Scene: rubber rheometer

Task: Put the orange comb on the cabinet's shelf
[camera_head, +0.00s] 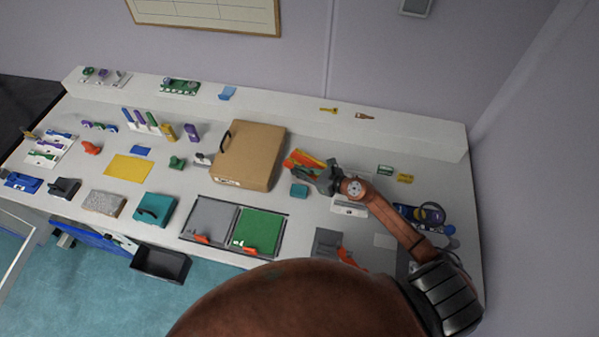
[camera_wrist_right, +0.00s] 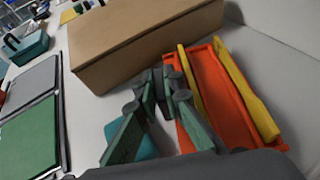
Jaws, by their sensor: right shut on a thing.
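My right gripper (camera_head: 325,180) is at the right side of the tan box, low over the bench. In the right wrist view its green-padded fingers (camera_wrist_right: 160,85) come close together at the tips. A narrow orange piece (camera_wrist_right: 184,140), which I take for the orange comb, shows at the right finger; the finger hides most of it. An orange tray-like thing with yellow bars (camera_wrist_right: 221,95) lies just right of the fingers, and in the head view (camera_head: 300,162) beside the gripper. I cannot make out a cabinet shelf. My left gripper is out of view.
The tan box (camera_head: 250,152) with a dark handle stands left of the gripper. A small teal block (camera_head: 299,191) lies close below it. Grey and green panels (camera_head: 258,232) lie at the bench front. Several small items crowd the left; the raised back ledge (camera_head: 290,105) has free room.

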